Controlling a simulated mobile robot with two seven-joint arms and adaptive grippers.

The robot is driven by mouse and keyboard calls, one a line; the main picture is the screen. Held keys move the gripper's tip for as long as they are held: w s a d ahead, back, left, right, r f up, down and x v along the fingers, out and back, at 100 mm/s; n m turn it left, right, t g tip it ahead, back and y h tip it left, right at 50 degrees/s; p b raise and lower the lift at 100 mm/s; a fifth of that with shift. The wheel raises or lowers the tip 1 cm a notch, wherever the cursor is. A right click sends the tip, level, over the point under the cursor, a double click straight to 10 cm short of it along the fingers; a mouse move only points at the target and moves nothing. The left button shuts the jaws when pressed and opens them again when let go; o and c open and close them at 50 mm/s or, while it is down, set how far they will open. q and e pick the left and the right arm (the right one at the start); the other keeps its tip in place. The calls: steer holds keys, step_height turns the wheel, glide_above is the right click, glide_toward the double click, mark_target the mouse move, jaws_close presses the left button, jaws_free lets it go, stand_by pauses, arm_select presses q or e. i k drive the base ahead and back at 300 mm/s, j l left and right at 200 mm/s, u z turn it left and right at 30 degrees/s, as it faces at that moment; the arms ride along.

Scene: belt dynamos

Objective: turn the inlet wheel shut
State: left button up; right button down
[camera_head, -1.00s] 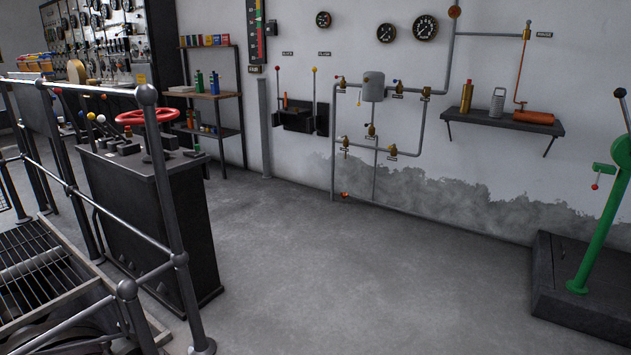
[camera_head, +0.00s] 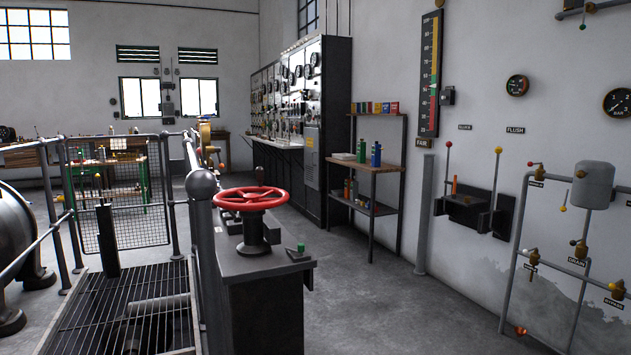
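A red handwheel (camera_head: 251,199) sits level on a dark post on top of a black console (camera_head: 262,300), in the middle of the head view. A round grey rail knob stands just left of it. Whether this is the inlet wheel cannot be read, as no label shows on it. Neither of my grippers is in view.
A pipe railing (camera_head: 203,240) runs along the console's left side, beside a floor grating (camera_head: 125,315). A shelf (camera_head: 376,165) with small boxes and bottles stands behind. Wall pipes with valves (camera_head: 580,250) are at right. The floor (camera_head: 425,320) right of the console is clear.

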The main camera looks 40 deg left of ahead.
mark_target(251, 201)
steer(key=i+l, duration=0.1)
steer(key=i, duration=1.65)
steer(key=i+u, duration=0.25)
steer(key=i, duration=0.25)
steer(key=i+u, duration=0.25)
steer(key=i, duration=0.25)
steer(key=i+l+u, duration=0.25)
steer(key=i, duration=0.25)
